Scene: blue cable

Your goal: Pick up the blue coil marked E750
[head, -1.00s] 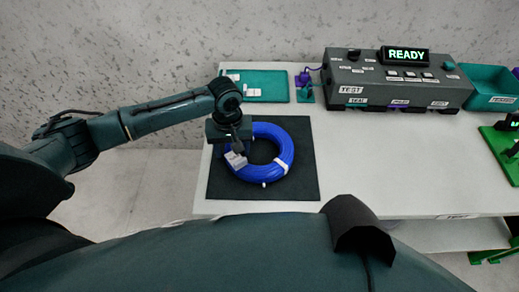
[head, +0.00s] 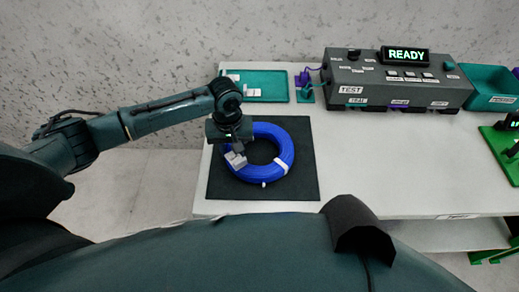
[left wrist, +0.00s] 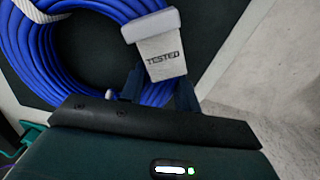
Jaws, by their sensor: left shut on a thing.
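The blue coil (head: 272,172) lies flat on a black mat (head: 302,188), with white bands around it. In the left wrist view the coil (left wrist: 60,62) fills the upper left. A pale tag (left wrist: 160,56) on it reads "TESTED"; I cannot read an E750 mark. My left gripper (head: 239,149) points down at the left side of the ring and is shut on the coil beside the tag. Its fingers (left wrist: 159,92) show partly behind the tag, which hides some of the grip. My right gripper is not in view.
A teal tray (head: 262,88) with pale pieces stands behind the mat. A grey test box (head: 398,82) with a "READY" display (head: 405,55) stands at the back, next to a teal bin (head: 492,90). The white table (head: 385,160) is clear right of the mat.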

